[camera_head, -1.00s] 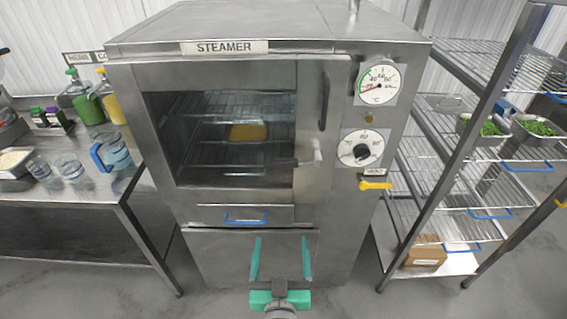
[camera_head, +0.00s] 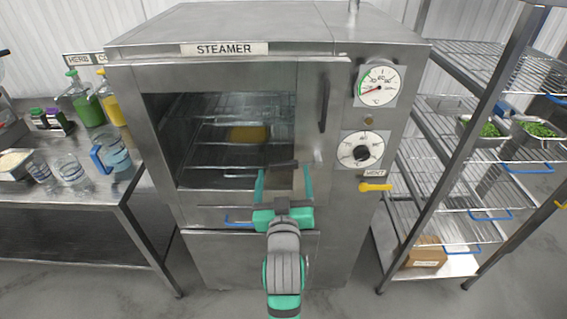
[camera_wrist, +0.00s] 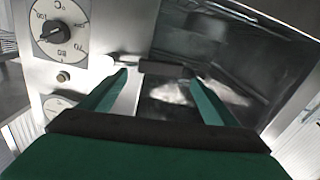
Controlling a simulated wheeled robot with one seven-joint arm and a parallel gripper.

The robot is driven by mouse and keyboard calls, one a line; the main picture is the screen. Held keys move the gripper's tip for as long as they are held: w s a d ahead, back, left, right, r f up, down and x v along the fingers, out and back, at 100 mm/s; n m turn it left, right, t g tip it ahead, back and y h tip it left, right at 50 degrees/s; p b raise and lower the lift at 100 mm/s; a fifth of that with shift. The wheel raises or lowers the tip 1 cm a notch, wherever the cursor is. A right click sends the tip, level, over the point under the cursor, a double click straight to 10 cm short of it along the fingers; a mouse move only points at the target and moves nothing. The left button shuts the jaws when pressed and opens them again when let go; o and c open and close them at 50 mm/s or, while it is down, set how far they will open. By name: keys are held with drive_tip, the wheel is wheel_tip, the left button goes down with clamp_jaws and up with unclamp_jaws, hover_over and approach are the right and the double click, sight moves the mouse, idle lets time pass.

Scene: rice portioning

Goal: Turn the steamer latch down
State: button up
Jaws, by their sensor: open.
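The steamer (camera_head: 330,225) stands in front of me with its glass-windowed door (camera_head: 234,208) shut. Its latch (camera_head: 284,164) is a dark bar lying about level at the door's right side, partly hidden by my gripper. In the wrist view the latch (camera_wrist: 165,67) shows as a dark bar between the fingertips, with a pale pivot beside it. My gripper (camera_head: 283,172) has green fingers spread apart, one to each side of the bar. It also shows in the wrist view (camera_wrist: 157,74), open; I cannot tell whether a finger touches the latch.
A dark vertical door handle (camera_head: 324,102), a gauge (camera_head: 379,87), a dial (camera_head: 361,149) and a yellow vent lever (camera_head: 375,187) are on the steamer's front. A wire rack (camera_head: 455,190) stands at right. A steel table (camera_head: 75,217) with bottles and jugs is at left.

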sight(284, 165)
drive_tip(key=w, duration=0.5)
drive_tip(key=shift+w, duration=0.3)
drive_tip(key=c, duration=1.5)
drive_tip(key=shift+w+d, duration=0.1)
drive_tip(key=shift+w, duration=0.05)
